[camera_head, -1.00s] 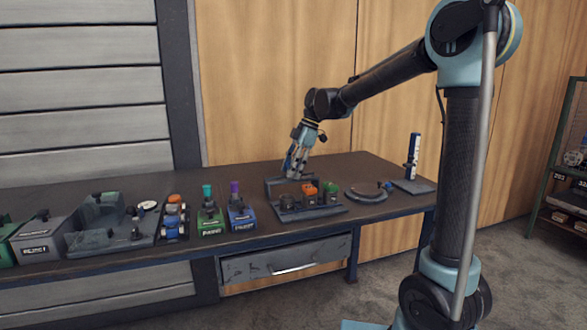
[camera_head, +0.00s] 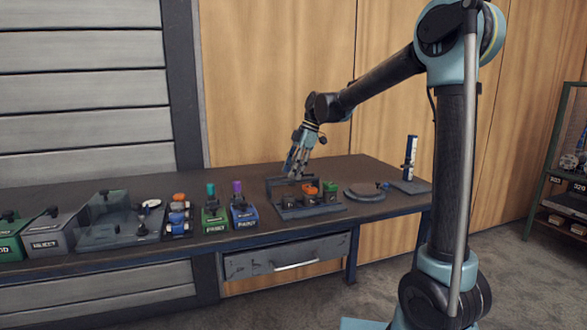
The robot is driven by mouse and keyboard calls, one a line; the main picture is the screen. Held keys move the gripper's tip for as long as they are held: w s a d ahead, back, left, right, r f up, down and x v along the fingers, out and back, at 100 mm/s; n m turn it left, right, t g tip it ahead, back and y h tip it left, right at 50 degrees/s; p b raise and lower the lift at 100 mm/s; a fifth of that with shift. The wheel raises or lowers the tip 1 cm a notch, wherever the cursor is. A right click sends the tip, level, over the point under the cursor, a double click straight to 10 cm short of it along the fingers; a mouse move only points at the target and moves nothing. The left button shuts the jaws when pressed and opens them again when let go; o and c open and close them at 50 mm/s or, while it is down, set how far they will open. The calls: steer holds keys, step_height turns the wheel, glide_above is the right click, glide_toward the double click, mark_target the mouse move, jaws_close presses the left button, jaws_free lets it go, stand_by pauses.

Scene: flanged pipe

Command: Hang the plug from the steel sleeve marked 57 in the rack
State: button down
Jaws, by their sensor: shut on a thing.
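The rack (camera_head: 318,211) is a dark tray-like stand with a raised back bar, on the bench right of centre. It holds an orange-topped block (camera_head: 310,188), a green-topped block (camera_head: 330,187) and a dark grey piece at its front left. My gripper (camera_head: 293,172) points down at the rack's back left, just above or at the back bar. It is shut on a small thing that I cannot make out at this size. I cannot read the mark 57 or tell which piece is the steel sleeve.
A round plate (camera_head: 364,194) and an upright gauge (camera_head: 409,160) stand to the right.

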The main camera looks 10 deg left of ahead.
steer(key=shift+s+d+f, duration=0.25)
steer(key=shift+d+f, duration=0.05)
steer(key=shift+f, duration=0.4)
steer(key=c, duration=2.2)
jaws_free()
steer(key=shift+w+a+f, duration=0.2)
steer(key=shift+f, duration=0.25)
steer(key=shift+c, duration=0.2)
steer(key=shift+w+d, duration=0.15)
steer(key=shift+d, duration=0.05)
steer(key=o, duration=2)
steer(key=shift+w+d, duration=0.25)
steer(key=shift+d, duration=0.05)
steer(key=shift+o, duration=0.8)
steer(key=shift+w+a+f, duration=0.15)
steer(key=shift+w+f, duration=0.6)
steer(key=shift+w, duration=0.2)
steer(key=shift+s+a+r, duration=0.15)
steer(key=shift+s+r, duration=0.45)
steer(key=shift+s, duration=0.15)
steer(key=shift+o, duration=0.4)
steer(key=shift+s+a+r, duration=0.1)
steer(key=shift+s+r, duration=0.05)
steer(key=shift+s, duration=0.1)
